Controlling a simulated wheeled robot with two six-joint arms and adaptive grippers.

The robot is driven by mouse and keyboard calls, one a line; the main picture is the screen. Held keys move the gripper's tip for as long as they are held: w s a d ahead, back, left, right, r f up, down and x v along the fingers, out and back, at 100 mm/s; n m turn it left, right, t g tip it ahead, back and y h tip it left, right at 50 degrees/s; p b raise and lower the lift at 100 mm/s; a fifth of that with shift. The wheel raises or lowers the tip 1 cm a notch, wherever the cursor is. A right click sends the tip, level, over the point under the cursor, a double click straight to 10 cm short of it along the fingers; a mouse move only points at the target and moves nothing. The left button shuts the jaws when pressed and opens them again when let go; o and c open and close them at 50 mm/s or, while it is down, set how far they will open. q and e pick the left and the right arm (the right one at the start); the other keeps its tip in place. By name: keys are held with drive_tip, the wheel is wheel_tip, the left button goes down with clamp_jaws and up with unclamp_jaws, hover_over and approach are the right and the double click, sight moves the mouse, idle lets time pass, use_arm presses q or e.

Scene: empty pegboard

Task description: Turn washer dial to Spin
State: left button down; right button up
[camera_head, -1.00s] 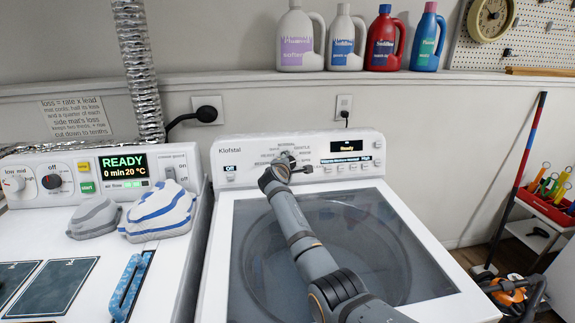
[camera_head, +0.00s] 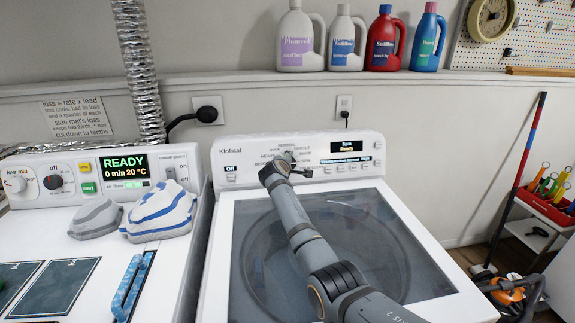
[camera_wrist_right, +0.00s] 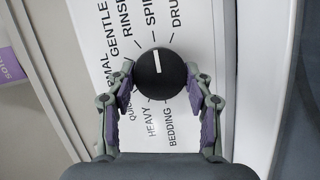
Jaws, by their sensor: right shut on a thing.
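The washer dial (camera_wrist_right: 162,74) is a round black knob with a white pointer line, among printed cycle names in the right wrist view. The pointer points up toward the word SPIN. My right gripper (camera_wrist_right: 161,80) is shut on the dial, one finger on each side. In the head view the gripper (camera_head: 288,160) is at the washer's control panel (camera_head: 230,150) and largely covers the dial. The washer display (camera_head: 346,146) shows two lines that look like "Spin" and "Ready". My left gripper is not in view.
My right arm passes over the washer's dark glass lid (camera_head: 395,270). Panel buttons (camera_head: 350,169) sit right of the gripper. Several bottles (camera_head: 341,45) stand on the ledge above.

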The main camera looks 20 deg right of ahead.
drive_tip(key=o, duration=1.2)
drive_tip(key=v, duration=0.7)
drive_tip(key=shift+s+a, duration=0.15)
drive_tip(key=shift+s, duration=0.05)
